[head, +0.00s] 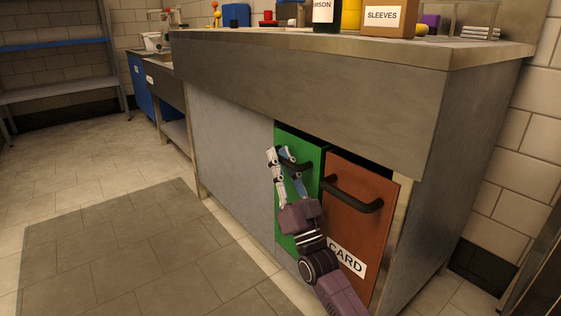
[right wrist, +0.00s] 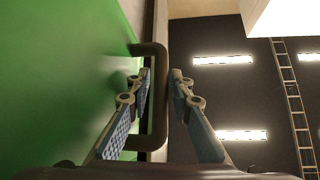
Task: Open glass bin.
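The green bin front (head: 285,222) is set under the steel counter, left of a brown front. I take it to be the glass bin; no label shows on it, and my arm covers its lower right part. Its dark bar handle (head: 298,164) is near the top. My right gripper (head: 277,151) is at this handle with its fingers apart. In the right wrist view the handle (right wrist: 161,95) shows between the two fingers (right wrist: 160,73), one on the green panel's side and one on the outer side. No firm squeeze is visible. My left gripper is out of view.
The brown front (head: 362,205) labelled CARD, with its own dark handle (head: 352,194), is close to my right arm. The counter (head: 310,75) overhangs both fronts and carries bottles and a SLEEVES box (head: 383,15). The floor on the left (head: 120,235) is clear.

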